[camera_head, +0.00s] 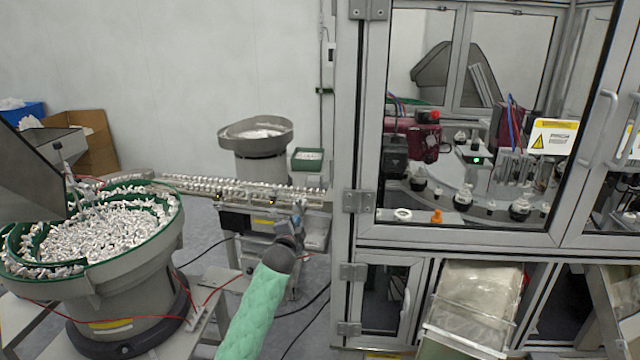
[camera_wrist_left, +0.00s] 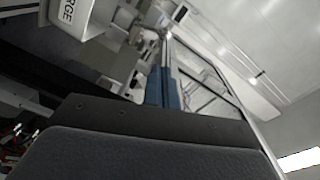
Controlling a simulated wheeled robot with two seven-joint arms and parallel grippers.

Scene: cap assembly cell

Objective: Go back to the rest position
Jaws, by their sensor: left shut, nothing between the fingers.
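My left arm, in a green sleeve, rises from the bottom of the head view. My left gripper (camera_head: 299,208) is at its upper end, in front of the feed track and left of the machine cabinet. In the left wrist view the two blue-based fingers of the gripper (camera_wrist_left: 166,42) lie close together. They are shut with nothing between them. My right gripper is in neither view.
A vibratory bowl (camera_head: 168,232) full of small silvery parts stands at the left. A feed track (camera_head: 240,190) runs behind my gripper toward the glazed cabinet (camera_head: 345,270). A smaller bowl (camera_head: 256,135) stands behind the track. Cardboard (camera_head: 95,150) and blue (camera_head: 28,112) boxes stand far left.

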